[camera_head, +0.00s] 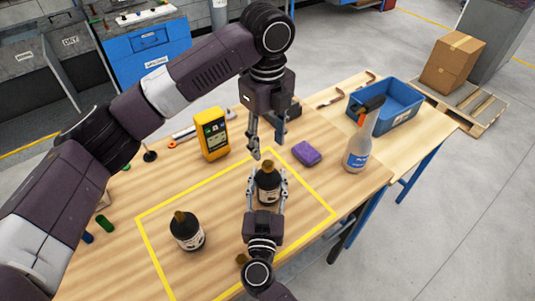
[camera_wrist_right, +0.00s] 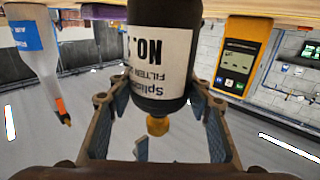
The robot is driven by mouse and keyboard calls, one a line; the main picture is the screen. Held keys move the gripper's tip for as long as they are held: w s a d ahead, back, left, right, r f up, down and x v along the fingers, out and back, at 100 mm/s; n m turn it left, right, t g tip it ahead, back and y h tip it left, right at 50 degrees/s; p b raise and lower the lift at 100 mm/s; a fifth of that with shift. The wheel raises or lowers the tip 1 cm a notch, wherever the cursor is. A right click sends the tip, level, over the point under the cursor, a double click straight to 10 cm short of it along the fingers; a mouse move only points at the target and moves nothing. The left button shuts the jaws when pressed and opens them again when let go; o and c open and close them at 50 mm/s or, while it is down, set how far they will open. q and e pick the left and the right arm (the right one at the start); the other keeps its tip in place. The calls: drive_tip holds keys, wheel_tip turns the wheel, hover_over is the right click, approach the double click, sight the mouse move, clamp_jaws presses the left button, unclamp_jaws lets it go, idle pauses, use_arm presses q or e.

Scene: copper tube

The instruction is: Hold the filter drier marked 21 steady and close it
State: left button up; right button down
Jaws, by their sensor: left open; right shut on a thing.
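A black filter drier (camera_head: 268,187) with a white label and a brass top stands upright inside the yellow outline. My right gripper (camera_head: 267,180) is shut on its body from the front. In the right wrist view the picture is upside down, and the drier (camera_wrist_right: 160,60) sits between the fingers, its brass end (camera_wrist_right: 157,126) uncovered by them. Its label shows "NO.", but the number is hidden. My left gripper (camera_head: 267,149) is open, pointing down just above the brass top, apart from it. A second similar drier (camera_head: 187,232) stands at the left; its number is unreadable.
A blue bin (camera_head: 388,104) sits at the back right. A small brass piece (camera_head: 241,259) lies near my right wrist. The outline's right part is clear.

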use_arm(q)
wheel_tip(320, 180, up, 5)
drive_tip(key=shift+r, duration=0.2)
use_arm(e)
drive_tip(key=c, duration=0.9)
unclamp_jaws()
drive_tip(key=shift+c, duration=0.2)
drive_tip(key=shift+s, duration=0.1)
drive_tip(key=s, duration=1.1)
drive_tip(key=shift+s+a, duration=0.4)
drive_tip(key=shift+f, duration=0.1)
